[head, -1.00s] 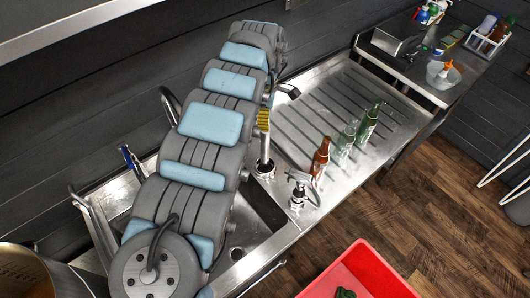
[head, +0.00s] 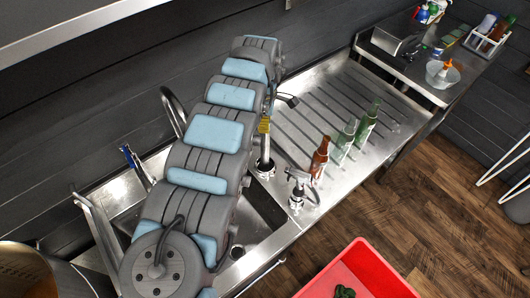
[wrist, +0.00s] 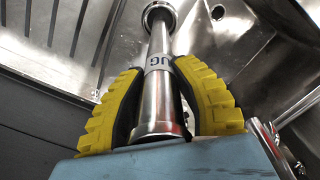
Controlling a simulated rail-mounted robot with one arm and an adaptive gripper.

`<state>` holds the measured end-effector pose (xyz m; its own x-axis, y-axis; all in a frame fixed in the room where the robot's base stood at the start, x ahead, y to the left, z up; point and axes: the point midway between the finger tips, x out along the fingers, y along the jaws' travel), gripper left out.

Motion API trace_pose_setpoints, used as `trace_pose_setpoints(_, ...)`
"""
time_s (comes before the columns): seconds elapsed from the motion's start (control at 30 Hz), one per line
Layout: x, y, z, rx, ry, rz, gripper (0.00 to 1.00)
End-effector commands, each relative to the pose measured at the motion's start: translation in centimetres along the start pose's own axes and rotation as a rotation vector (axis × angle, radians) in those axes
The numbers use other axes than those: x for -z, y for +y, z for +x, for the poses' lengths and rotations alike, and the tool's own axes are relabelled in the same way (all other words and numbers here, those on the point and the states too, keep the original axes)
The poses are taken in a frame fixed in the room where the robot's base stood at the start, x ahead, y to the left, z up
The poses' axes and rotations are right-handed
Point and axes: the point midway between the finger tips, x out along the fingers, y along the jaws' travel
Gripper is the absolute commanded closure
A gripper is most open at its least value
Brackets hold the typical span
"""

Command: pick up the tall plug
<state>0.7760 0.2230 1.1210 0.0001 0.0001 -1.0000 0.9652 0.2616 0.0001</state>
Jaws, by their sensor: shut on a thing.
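The tall plug (head: 264,152) is a slim shiny metal tube standing upright at the back of the sink unit, its lower end in a round collar. In the wrist view the tall plug (wrist: 160,95) runs between the fingers, with a flared near end and a label band partly reading "UG". My gripper (head: 264,125) has ridged yellow fingers around its upper part. In the wrist view my gripper (wrist: 165,100) is shut on it, one finger on each side. Whether its lower end is clear of the collar, I cannot tell.
A metal tap-like fitting (head: 299,187) stands close by at the front. A sink basin (head: 258,222) lies partly under my arm. A red crate (head: 365,262) is at the front.

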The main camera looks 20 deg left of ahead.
Motion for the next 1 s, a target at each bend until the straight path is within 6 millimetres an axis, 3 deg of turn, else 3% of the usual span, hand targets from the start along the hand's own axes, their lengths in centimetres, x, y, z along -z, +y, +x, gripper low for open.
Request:
trace_pose_setpoints(0.27,0.0,0.0,-0.5,-0.001,0.0,0.0,1.0)
trace_pose_setpoints(0.63,0.1,0.0,-6.1,-0.001,0.002,0.0,1.0)
trace_pose_setpoints(1.0,0.1,0.1,-9.7,-0.003,0.001,-0.001,1.0)
